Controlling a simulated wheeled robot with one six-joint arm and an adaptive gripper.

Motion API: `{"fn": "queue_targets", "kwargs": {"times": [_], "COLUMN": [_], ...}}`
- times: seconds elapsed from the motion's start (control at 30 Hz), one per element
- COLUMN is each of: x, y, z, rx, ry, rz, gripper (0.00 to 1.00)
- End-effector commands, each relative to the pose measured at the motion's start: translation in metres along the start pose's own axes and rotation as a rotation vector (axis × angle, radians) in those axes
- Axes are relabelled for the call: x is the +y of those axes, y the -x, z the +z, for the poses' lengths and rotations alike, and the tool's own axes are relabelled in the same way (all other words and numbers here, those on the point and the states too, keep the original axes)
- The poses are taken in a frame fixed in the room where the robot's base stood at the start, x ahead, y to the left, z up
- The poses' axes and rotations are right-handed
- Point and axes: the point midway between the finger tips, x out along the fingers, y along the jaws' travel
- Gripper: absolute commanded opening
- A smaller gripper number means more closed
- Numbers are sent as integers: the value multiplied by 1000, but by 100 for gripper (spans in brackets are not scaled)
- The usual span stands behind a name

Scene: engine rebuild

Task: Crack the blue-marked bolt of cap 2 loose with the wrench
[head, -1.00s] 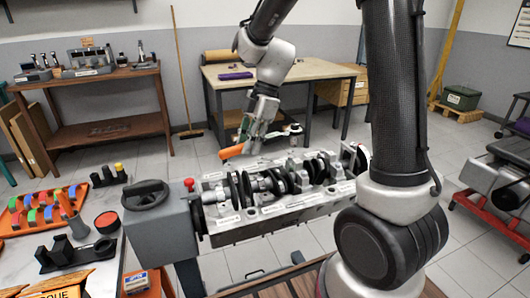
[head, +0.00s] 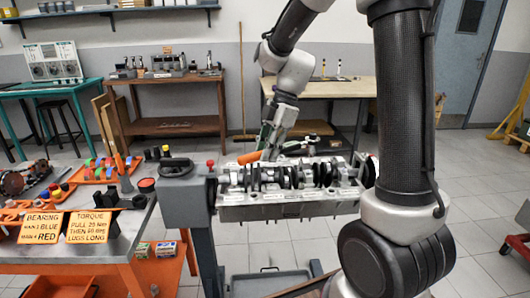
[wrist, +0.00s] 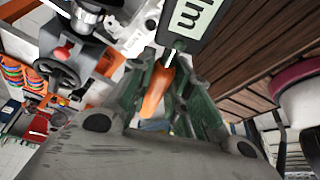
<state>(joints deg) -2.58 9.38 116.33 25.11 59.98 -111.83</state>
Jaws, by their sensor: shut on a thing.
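My gripper (head: 270,142) is above the back edge of the engine block (head: 290,212), left of its middle. It is shut on the wrench, whose orange handle (head: 249,157) sticks out to the left. In the wrist view the orange handle (wrist: 155,92) lies between the green-padded fingers. A pale grey metal piece to the right of the gripper looks like the wrench's other end. The crankshaft (head: 283,176) lies along the block with pale labelled caps. I cannot make out cap 2 or any blue bolt mark, nor whether the wrench touches a bolt.
The block sits on a grey stand (head: 188,200) with a black handwheel (head: 175,167). At left, a bench holds an orange tray (head: 92,177) and yellow signs (head: 94,227). A wooden table (head: 335,88) stands behind.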

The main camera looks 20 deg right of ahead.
Motion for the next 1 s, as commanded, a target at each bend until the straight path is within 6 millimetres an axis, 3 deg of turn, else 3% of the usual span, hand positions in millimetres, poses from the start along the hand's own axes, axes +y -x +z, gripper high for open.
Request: {"fn": "queue_targets", "kwargs": {"times": [0.83, 1.0], "x": [-1, -1], "y": [-45, -45], "z": [18, 18], "rx": [1, 1], "ry": [6, 6], "rz": [-6, -5], "gripper": [0, 0]}}
